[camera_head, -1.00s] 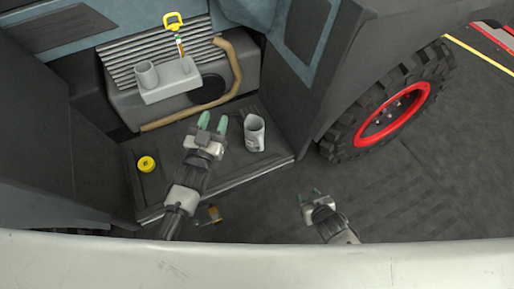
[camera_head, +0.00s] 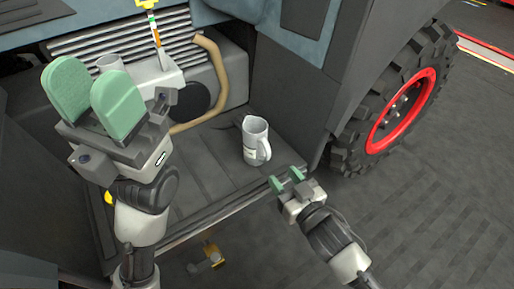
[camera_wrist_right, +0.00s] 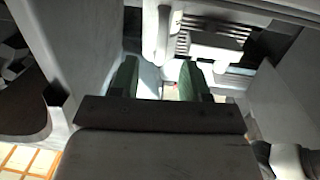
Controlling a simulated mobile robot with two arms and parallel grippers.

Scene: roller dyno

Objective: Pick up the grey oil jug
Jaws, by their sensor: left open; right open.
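The grey oil jug (camera_head: 254,146) stands upright on the dark step in the head view, its handle towards the lower right. My right gripper (camera_head: 286,180) is open and empty, just below and right of the jug in the picture and apart from it. In the right wrist view its green fingers (camera_wrist_right: 160,82) are spread with nothing between them; I cannot make out the jug for sure there. My left gripper (camera_head: 93,95) is open and empty, raised close to the head camera at the left, well away from the jug.
The step (camera_head: 205,190) is bare left of the jug. Behind are a tan hose (camera_head: 215,70), a ribbed grille and a dipstick with a yellow handle (camera_head: 147,4). A dark panel and red-rimmed wheel (camera_head: 402,108) bound the right. A yellow cap (camera_head: 108,198) is partly hidden.

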